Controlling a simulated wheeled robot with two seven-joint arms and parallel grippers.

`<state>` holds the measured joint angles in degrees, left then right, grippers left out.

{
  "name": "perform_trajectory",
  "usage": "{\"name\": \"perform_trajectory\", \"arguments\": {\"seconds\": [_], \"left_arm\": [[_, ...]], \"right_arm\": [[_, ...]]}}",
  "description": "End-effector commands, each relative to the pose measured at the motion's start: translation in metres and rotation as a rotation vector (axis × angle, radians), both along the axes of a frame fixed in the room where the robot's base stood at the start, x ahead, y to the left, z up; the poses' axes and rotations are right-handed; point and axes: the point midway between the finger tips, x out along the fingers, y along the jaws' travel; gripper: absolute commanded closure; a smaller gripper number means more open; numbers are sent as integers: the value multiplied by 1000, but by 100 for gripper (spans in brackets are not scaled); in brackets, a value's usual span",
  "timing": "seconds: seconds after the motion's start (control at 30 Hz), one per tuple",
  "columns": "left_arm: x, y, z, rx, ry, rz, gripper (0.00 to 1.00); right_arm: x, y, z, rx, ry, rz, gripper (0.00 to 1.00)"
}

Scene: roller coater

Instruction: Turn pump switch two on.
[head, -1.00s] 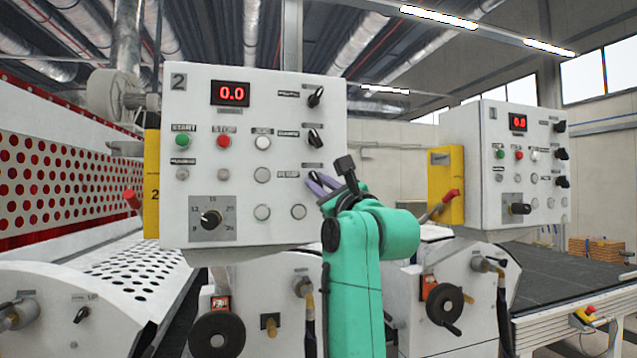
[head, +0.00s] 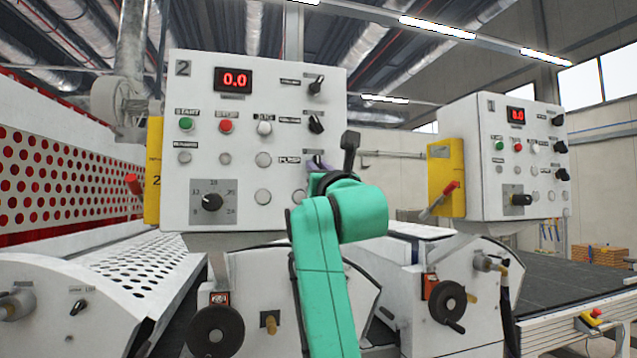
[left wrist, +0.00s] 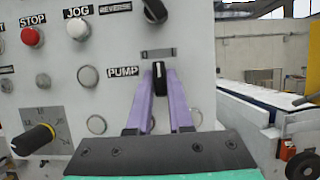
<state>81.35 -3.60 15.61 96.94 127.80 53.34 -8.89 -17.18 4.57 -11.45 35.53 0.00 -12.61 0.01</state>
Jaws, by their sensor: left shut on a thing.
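The control panel marked 2 (head: 205,108) is a white box with a red 0.0 display. Its black pump switch (left wrist: 160,77) sits beside the PUMP label in the left wrist view, its handle looking about upright. My left gripper (left wrist: 160,88) has its two purple fingers on either side of this switch and is shut on it. In the head view my green left arm comes up from below, and its wrist and gripper (head: 318,166) cover most of the pump switch. My right gripper is not in view.
Two more black switches (head: 316,87) (head: 316,123) sit above on the same panel. Start and stop buttons (head: 226,126) and a dial (head: 212,202) are to the left. A second panel marked 1 (head: 481,140) stands to the right. White machine housings lie below.

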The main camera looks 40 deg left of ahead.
Motion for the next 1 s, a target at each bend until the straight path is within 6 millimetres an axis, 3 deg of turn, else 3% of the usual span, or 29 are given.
{"name": "perform_trajectory", "arguments": {"seconds": [0.1,0.4,1.0], "left_arm": [[-3,0,-1,67,77,2,100],[-4,1,2,207,280,2,100],[-3,0,4,311,435,1,100]], "right_arm": [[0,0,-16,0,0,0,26],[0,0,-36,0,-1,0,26],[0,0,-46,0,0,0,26]]}}
